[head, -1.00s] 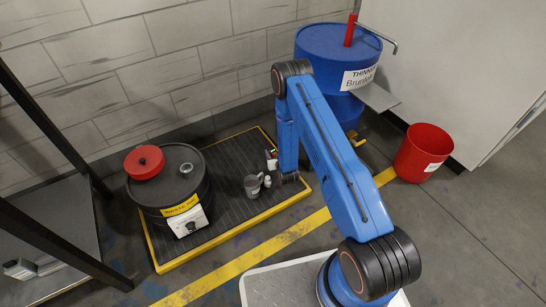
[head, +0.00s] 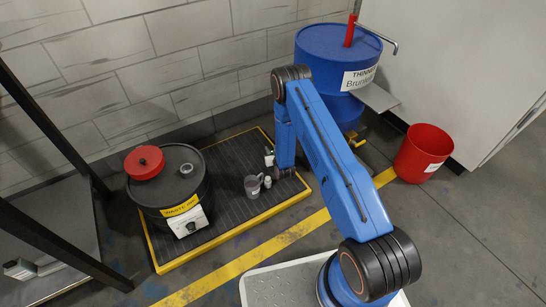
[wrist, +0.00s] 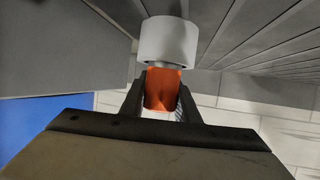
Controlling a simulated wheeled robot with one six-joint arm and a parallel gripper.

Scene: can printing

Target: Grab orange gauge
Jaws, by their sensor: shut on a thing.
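The orange gauge (wrist: 162,92) is between the two dark fingers of my gripper (wrist: 162,84) in the wrist view. The fingers are shut on its orange body from both sides. A white round part (wrist: 168,41) shows directly beyond the orange body, apparently its end. In the head view, my blue arm reaches down over the right side of the black grated platform. The fingers and the gauge cannot be made out there.
A blue thinner drum (head: 325,50) and a red bin (head: 421,155) are at the right.

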